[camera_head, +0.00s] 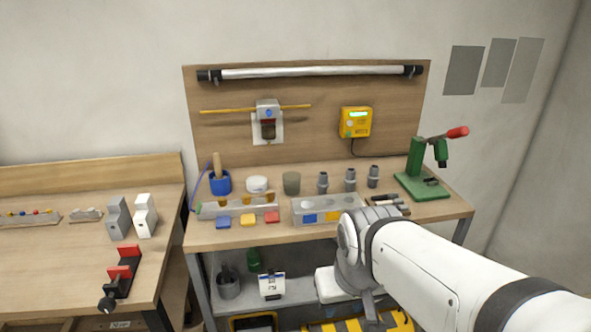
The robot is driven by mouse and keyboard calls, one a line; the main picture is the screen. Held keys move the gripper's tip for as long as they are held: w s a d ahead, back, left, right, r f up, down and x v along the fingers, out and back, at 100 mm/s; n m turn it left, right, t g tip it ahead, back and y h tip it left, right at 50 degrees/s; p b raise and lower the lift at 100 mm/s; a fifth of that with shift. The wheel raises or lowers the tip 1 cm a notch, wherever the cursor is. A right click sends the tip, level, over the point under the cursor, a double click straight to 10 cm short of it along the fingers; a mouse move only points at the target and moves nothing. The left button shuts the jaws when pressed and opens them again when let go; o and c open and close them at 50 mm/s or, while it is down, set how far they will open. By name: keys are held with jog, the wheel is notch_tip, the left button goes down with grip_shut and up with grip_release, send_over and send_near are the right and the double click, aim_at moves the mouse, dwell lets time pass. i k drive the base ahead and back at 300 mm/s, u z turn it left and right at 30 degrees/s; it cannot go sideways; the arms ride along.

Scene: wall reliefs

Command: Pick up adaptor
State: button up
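No object is plainly marked as the adaptor. Three small grey metal fittings that could be adaptors stand upright in a row on the middle workbench: a left fitting (322,182), a middle fitting (350,180) and a right fitting (373,176). I cannot tell which, if any, is the adaptor. My white arm reaches in from the lower right, and its grey joint is in front of the bench's front edge, below the fittings. My gripper's fingers do not show. Nothing is seen held.
The workbench (205,235) also carries a grey-green cup (291,183), a blue pot (220,182), a clear tray (300,208), coloured blocks and a green press (427,186) at right. A yellow box (356,122) hangs on the backboard. A second table (60,265) with a clamp stands left.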

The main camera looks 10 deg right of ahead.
aim_at(323, 183)
jog(key=u, duration=0.2)
jog(key=k, duration=0.4)
jog(key=z, duration=0.65)
jog(key=i, duration=1.55)
jog(key=u, duration=0.45)
